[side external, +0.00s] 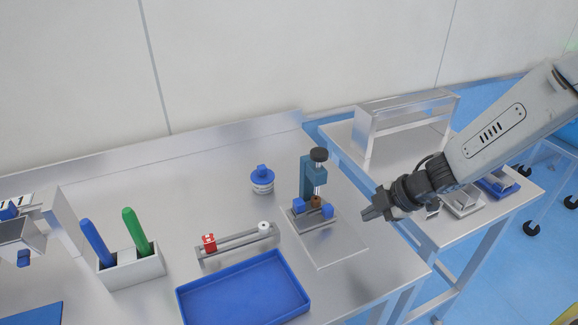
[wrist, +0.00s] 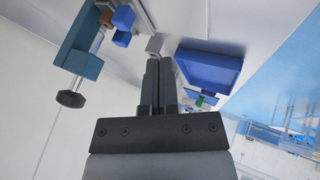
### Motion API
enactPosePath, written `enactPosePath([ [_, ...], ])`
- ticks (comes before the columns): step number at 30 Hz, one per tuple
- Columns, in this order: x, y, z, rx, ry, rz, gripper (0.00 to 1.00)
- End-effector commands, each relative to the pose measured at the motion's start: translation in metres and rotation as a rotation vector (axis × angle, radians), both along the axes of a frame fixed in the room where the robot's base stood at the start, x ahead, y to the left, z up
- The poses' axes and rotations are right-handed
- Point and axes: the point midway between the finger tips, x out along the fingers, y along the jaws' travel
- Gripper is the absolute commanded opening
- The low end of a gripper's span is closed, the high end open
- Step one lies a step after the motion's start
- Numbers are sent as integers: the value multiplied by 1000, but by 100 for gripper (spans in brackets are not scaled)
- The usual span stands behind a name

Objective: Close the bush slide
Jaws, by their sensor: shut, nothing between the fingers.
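A small press (side external: 310,178) stands on a grey base plate (side external: 330,248), with a blue column and a black knob on top. A brown bush (side external: 316,202) sits under its spindle, between two small blue blocks (side external: 328,211). I cannot tell which of these parts is the bush slide or how far it is open. My gripper (side external: 367,214) is shut and empty, to the right of the press and apart from it. In the wrist view the gripper's fingers (wrist: 159,65) are together; the press (wrist: 80,48), bush (wrist: 106,16) and a blue block (wrist: 123,18) show at upper left.
A blue tray (side external: 245,312) lies at the front, also seen in the wrist view (wrist: 207,72). Behind it is a rail (side external: 235,246) with red and white pieces. A holder (side external: 130,270) with blue and green sticks stands left. A white-and-blue bottle (side external: 262,182) stands behind.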

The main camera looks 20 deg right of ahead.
Motion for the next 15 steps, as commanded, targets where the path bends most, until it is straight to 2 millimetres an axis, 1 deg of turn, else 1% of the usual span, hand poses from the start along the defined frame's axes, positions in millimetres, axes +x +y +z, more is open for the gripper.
enactPosePath([
  [3, -4, -4, 9, 0, -2, 0, 0],
  [7, -8, -7, 15, 0, -1, 1, 0],
  [15, -11, -9, 19, 0, 0, 0, 0],
])
